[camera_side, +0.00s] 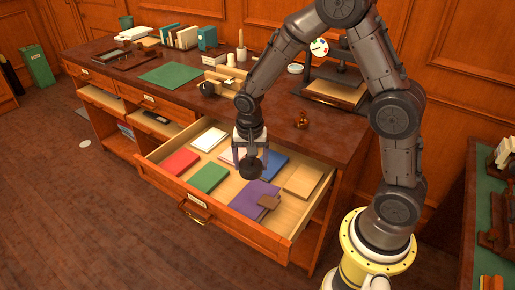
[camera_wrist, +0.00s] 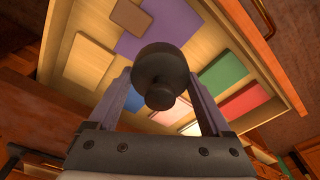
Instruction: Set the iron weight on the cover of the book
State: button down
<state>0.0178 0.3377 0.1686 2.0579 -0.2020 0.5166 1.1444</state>
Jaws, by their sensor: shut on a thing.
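My gripper (camera_side: 250,153) is shut on a dark round iron weight (camera_side: 250,169) with a knob, held over the open drawer (camera_side: 166,177). The weight also shows between the fingers in the wrist view (camera_wrist: 160,70). Flat books lie in the drawer: purple (camera_side: 249,195), green (camera_side: 208,178), red (camera_side: 180,162), blue (camera_side: 273,163), tan (camera_side: 302,181) and white (camera_side: 209,139). A small brown piece (camera_side: 269,201) lies on the purple book, and shows in the wrist view (camera_wrist: 127,13). I cannot tell which book the task names. The weight appears clear of the books.
The desk top (camera_side: 150,90) behind holds a green mat (camera_side: 171,74), upright books (camera_side: 187,38), a press (camera_side: 335,92) and a small amber object (camera_side: 301,121). The drawer's front wall (camera_side: 215,204) and side walls stand around the books.

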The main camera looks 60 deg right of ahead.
aim_at(251, 194)
jog(key=shift+w+a+f, duration=0.1)
jog(key=shift+f, duration=2.4)
jog(key=shift+w+a+f, duration=0.1)
jog(key=shift+f, duration=2.5)
jog(key=shift+c, duration=0.2)
grip_release()
jog(key=shift+o, duration=0.2)
jog(key=shift+s, duration=0.1)
jog(key=shift+s+f, duration=0.1)
